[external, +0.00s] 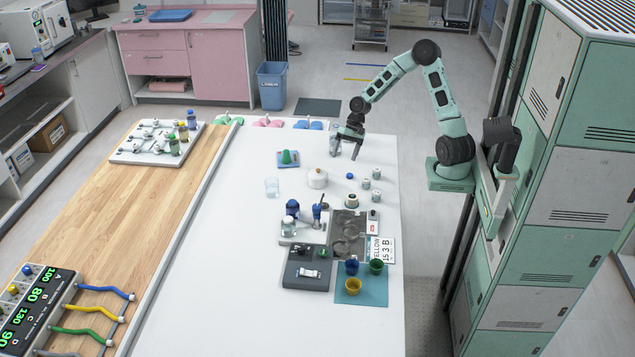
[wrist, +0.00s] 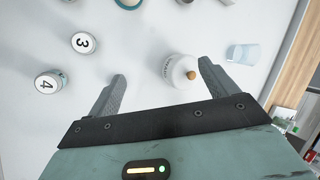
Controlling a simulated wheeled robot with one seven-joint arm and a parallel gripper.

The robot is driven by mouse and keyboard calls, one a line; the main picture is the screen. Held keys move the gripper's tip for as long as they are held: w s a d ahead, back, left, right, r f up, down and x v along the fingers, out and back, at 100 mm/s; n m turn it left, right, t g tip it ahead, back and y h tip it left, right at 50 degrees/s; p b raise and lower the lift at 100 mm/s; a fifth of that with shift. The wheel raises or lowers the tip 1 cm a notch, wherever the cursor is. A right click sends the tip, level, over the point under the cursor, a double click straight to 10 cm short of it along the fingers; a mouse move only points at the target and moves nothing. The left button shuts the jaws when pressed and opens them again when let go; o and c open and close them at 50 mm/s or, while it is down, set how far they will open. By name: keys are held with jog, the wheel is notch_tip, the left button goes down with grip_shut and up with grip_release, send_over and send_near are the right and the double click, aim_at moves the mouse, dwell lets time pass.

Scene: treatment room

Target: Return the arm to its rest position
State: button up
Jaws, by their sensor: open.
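My arm (external: 437,92) is mint green and black and arches up from its mount at the right of the white table, then down to the left. My gripper (external: 345,152) hangs above the table's far end, apart from the things on it. In the wrist view my gripper (wrist: 162,82) has its two grey fingers spread wide with nothing held between them. A white pot with a tan knob (wrist: 181,71) shows beyond and between the fingertips; the same pot (external: 317,179) stands on the table below and left of my gripper.
Numbered vials (wrist: 83,43), a clear glass (external: 272,187) and a blue tray with a green cone (external: 288,158) stand near. Coloured cups (external: 353,286) and a dark grey device (external: 307,268) stand at the near end. Tall green and white lockers (external: 570,160) rise right of my arm.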

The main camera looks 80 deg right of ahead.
jog(key=s+a+n+g+h, duration=0.1)
jog(key=s+a+n, duration=0.2)
jog(key=a, duration=0.4)
jog(key=s+a+r+n+g+h+b, duration=0.1)
jog(key=s+a+n, duration=0.3)
jog(key=a, duration=0.2)
jog(key=s+a+n+g+h, duration=0.1)
jog(key=s+a+n, duration=0.2)
jog(key=a, duration=0.4)
jog(key=s+a+r+n, duration=0.1)
jog(key=s+a+n, duration=0.2)
jog(key=s, duration=0.5)
jog(key=s+a+r+n+h+b, duration=0.1)
jog(key=s+a+n, duration=0.3)
jog(key=s, duration=0.3)
jog(key=shift+s+a+r+n, duration=0.3)
jog(key=shift+s+n, duration=0.1)
jog(key=shift+n, duration=0.5)
